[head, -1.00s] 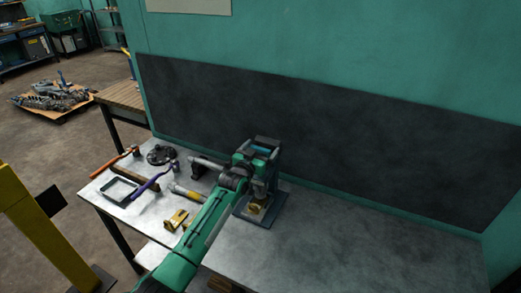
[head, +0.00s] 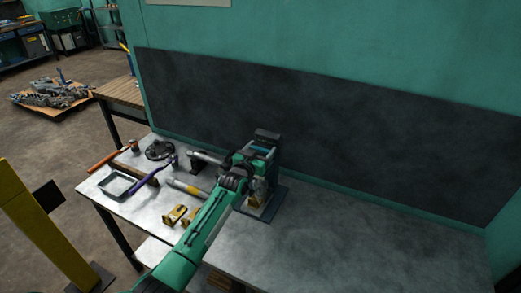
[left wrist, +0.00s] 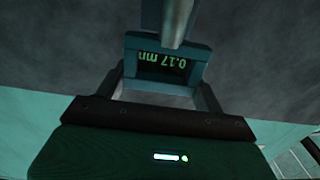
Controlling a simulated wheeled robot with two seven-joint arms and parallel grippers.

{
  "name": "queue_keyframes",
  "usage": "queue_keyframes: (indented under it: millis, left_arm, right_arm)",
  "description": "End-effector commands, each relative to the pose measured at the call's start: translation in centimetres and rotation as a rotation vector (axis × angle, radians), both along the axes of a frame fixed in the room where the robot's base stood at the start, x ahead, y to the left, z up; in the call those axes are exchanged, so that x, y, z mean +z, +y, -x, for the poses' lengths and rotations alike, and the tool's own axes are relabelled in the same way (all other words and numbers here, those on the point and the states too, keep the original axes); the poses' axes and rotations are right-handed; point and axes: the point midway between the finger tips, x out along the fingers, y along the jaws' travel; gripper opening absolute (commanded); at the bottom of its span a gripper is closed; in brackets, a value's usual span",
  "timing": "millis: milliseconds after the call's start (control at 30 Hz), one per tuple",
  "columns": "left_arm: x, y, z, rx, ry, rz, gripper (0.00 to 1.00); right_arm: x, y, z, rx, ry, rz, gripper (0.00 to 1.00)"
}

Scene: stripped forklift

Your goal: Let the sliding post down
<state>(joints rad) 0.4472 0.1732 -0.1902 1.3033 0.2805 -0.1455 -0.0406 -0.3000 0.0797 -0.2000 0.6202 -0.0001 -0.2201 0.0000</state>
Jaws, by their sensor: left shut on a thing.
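A bench stand with a dark upright (head: 268,134) and a flat blue-grey base (head: 269,213) stands on the metal bench. My left gripper (head: 260,152) is at the upper part of the stand, in front of the upright. The gripper is shut on this block. A grey metal post (left wrist: 175,22) shows beyond it. A brass-coloured piece (head: 258,189) sits low on the stand, partly hidden by my arm. My right gripper is out of view.
Left of the stand lie hammers, a grey tray (head: 117,185), a black round part (head: 159,150), a yellow-banded tool (head: 187,189) and yellow blocks (head: 175,215). The bench (head: 350,235) is clear to the right. A dark wall panel (head: 350,130) stands behind.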

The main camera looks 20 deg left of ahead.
Motion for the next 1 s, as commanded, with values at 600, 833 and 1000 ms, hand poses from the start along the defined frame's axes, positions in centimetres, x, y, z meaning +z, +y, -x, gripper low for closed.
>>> queue_keyframes:
  millis: [600, 833, 1000]
  left_arm:
    - [-0.1, 0.0, 0.2, 0.0, 0.002, 0.0, 0.91]
    - [-0.3, 0.3, 2.4, -0.001, 0.003, 0.0, 0.91]
    - [-0.3, 0.7, 5.1, 0.0, 0.002, -0.001, 0.91]
  right_arm:
    - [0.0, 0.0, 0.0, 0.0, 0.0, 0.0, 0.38]
    - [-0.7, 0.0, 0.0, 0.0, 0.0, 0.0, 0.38]
    - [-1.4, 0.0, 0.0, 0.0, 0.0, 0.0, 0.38]
